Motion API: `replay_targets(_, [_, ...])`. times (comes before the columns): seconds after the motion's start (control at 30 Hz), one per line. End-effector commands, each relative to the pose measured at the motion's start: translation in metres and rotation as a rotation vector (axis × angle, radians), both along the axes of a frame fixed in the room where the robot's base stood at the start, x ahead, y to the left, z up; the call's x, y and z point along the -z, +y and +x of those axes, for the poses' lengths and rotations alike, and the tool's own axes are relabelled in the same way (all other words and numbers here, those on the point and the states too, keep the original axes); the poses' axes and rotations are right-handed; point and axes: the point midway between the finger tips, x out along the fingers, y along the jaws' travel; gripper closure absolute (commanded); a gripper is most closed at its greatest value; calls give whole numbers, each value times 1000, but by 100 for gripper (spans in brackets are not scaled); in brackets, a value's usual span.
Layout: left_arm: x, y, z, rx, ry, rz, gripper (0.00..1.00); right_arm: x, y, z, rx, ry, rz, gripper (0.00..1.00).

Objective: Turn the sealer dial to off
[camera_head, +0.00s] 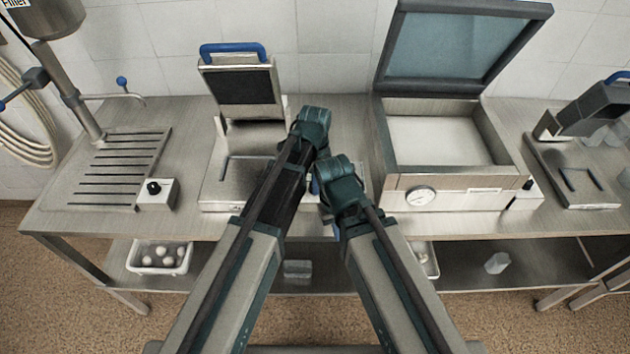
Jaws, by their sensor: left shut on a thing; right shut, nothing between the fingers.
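A machine with a raised dark-faced lid and a blue handle (232,52) stands left of centre. A box machine (450,194) with an open glass lid and a round white gauge (420,196) stands right of it. I cannot tell for certain which is the sealer. Black knobs show on a small box at the left (153,187) and at the box machine's right (528,184). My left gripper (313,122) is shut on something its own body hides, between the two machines. My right gripper (337,172) is shut and empty, nearer and lower. My arms hide part of the counter.
A slatted drain (122,165) lies on the counter's left, under a steel column. Another blue-handled machine (592,108) stands far right. The lower shelf holds a white basket (160,257) of round white things. The counter's back wall is tiled.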

Motion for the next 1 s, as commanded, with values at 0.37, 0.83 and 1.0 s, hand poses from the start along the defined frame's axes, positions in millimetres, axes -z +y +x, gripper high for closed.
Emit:
replay_targets(0.37, [0,0,0,-223,0,0,100,0,0,0,0,0,0,100])
replay_targets(0.83, [0,0,0,-670,0,0,100,0,0,0,0,0,0,100])
replay_targets(1.0, [0,0,0,-831,0,0,100,0,0,0,0,0,0,100])
